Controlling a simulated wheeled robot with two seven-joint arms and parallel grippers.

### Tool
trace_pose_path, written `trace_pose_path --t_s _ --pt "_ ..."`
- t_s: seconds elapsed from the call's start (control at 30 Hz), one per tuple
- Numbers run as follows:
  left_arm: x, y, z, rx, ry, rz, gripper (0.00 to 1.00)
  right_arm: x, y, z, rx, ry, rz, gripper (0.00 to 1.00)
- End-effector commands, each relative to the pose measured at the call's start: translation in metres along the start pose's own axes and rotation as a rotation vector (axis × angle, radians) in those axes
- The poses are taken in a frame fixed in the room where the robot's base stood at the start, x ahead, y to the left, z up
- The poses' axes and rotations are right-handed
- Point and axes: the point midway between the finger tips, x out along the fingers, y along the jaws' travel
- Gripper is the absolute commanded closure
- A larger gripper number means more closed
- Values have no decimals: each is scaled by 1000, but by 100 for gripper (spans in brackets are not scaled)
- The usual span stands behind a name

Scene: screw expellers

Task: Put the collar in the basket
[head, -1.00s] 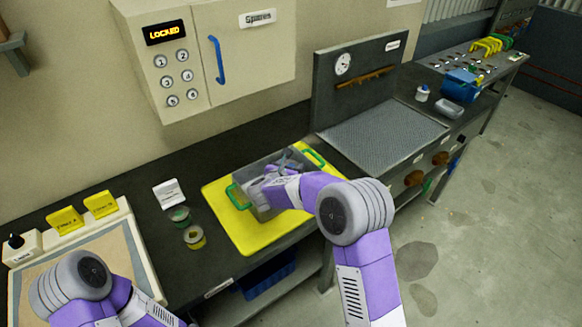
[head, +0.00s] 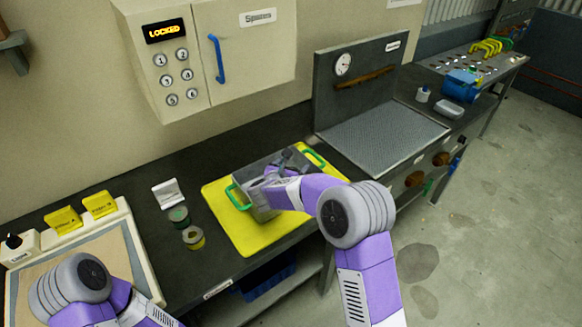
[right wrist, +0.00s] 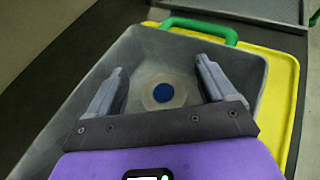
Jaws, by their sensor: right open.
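The basket (head: 262,212) is a grey open bin with green handles on a yellow mat. Its wall (right wrist: 70,110) also shows in the right wrist view. A pale, roughly six-sided piece with a round blue centre, which looks like the collar (right wrist: 163,92), lies on the basket floor. My right gripper (right wrist: 160,66) is open, and the collar shows between its spread fingers, with no finger seen touching it. In the head view, my right gripper (head: 268,182) is at the basket and partly hidden by its own wrist. My left gripper is out of the picture.
Two small round tins, one green-marked (head: 179,215) and one yellow-marked (head: 194,238), stand left of the yellow mat (head: 254,240) by a white card (head: 168,193). A framed tray (head: 75,265) is at left. A metal plate (head: 383,132) lies beyond the basket.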

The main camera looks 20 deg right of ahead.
Motion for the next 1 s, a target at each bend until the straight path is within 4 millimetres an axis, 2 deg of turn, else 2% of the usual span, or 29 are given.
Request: trace_pose_path --t_s 0.03,0.2,0.5,0.7,0.83,1.0 --pt "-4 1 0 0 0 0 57 0 -1 -7 -4 19 -3 16" --pt "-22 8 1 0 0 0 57 -6 -1 7 -5 17 -3 16" --pt "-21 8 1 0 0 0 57 -80 0 7 -3 8 2 16" --pt "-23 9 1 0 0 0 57 -112 0 8 -2 6 0 16" --pt "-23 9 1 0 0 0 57 -122 0 8 -1 5 1 16" --pt "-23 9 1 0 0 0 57 -125 0 8 -1 5 -1 16"
